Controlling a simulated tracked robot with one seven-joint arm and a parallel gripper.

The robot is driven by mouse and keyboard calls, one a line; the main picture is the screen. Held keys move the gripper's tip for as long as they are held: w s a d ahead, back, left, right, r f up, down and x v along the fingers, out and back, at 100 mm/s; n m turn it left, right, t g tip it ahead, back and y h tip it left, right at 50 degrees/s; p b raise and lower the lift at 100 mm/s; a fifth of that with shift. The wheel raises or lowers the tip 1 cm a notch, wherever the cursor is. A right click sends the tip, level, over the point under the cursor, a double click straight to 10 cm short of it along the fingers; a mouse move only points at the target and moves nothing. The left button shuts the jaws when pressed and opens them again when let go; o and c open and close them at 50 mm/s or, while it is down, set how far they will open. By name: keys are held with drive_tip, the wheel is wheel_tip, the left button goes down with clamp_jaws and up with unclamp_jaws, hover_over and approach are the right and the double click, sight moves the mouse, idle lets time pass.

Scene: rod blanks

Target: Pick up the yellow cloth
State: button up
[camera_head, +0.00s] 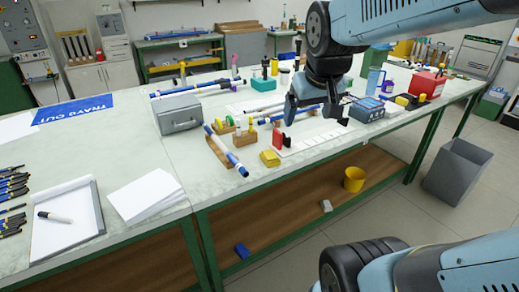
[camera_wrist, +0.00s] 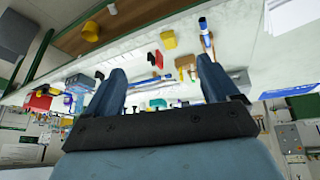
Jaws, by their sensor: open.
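The yellow cloth (camera_head: 270,158) is a small folded pad lying on the pale worktop near its front edge. It also shows in the wrist view (camera_wrist: 168,40), ahead of my fingers. My gripper (camera_head: 317,108) is above the worktop, up and to the right of the cloth in the head view, and apart from it. In the wrist view my two fingers (camera_wrist: 161,82) are spread wide with nothing held between them.
A red block (camera_head: 277,138) stands close behind the cloth. A blue-and-white rod (camera_head: 226,150) rests on a wooden holder to its left. A grey case (camera_head: 178,114) stands farther left. A yellow cup (camera_head: 354,179) is on the lower shelf.

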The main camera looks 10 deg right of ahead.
drive_tip(key=shift+n+g, duration=0.3)
drive_tip(key=shift+n, duration=0.2)
drive_tip(key=w+f, duration=0.2)
drive_tip(key=w, duration=0.1)
drive_tip(key=w+f, duration=0.2)
drive_tip(key=w, duration=0.2)
drive_tip(key=w+f, duration=0.2)
drive_tip(key=w, duration=0.2)
drive_tip(key=shift+w+d, duration=0.2)
drive_tip(key=shift+d, duration=0.05)
drive_tip(key=y, duration=0.1)
approach(270, 155)
drive_tip(key=shift+n, duration=0.4)
drive_tip(key=shift+x, duration=5)
drive_tip(key=shift+d, duration=0.15)
drive_tip(key=c, duration=1.1)
drive_tip(key=shift+r, duration=0.1)
